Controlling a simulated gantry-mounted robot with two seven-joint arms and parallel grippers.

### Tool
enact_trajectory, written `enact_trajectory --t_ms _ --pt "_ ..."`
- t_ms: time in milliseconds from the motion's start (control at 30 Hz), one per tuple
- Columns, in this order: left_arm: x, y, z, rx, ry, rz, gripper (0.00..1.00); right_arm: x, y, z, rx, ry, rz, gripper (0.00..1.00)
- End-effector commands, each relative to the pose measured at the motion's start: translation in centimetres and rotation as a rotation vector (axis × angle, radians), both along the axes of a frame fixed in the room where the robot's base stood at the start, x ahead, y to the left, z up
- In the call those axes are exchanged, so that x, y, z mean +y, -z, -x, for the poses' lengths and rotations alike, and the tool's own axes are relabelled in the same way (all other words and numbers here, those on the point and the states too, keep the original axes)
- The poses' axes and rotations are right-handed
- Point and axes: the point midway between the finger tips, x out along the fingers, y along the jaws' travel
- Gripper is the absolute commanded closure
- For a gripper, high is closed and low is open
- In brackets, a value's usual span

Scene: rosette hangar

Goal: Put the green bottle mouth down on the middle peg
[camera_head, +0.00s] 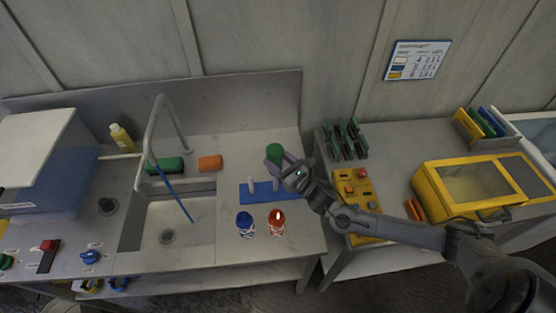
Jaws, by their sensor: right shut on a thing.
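The green bottle (274,151) is in the jaws of my right gripper (278,166), above the back of the counter to the right of the sink. Its lower part is hidden by the fingers, so I cannot tell which way its mouth points. The peg rack (258,198) is a blue base with light upright pegs (252,184). It stands just in front of and below the gripper. The gripper and arm cover its right part, so I cannot clearly see every peg. My left gripper is not in view.
A blue bottle (244,224) and a red bottle (277,223) stand in front of the rack. The sink (168,222) with a tall faucet (150,140) lies to the left. An orange sponge (210,163) lies behind. A yellow case (480,186) is on the right table.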

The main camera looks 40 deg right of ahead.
Motion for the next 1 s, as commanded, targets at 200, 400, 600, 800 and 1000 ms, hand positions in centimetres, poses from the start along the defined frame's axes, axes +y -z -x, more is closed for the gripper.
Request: enact_trajectory --t_ms 200,400,600,800,1000 --pt "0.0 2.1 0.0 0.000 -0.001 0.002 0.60 0.0 2.2 0.0 0.000 0.000 0.000 0.68" --pt "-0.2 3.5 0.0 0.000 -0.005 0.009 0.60 0.0 3.8 0.0 0.000 0.001 0.000 0.68" --pt "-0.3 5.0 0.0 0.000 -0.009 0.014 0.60 0.0 5.3 0.0 0.001 0.001 -0.001 0.68" --pt "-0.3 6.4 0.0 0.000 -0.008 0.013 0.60 0.0 6.9 0.0 0.001 0.001 -0.001 0.68" --pt "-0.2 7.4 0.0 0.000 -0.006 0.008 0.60 0.0 8.3 0.0 -0.001 0.000 -0.001 0.68"
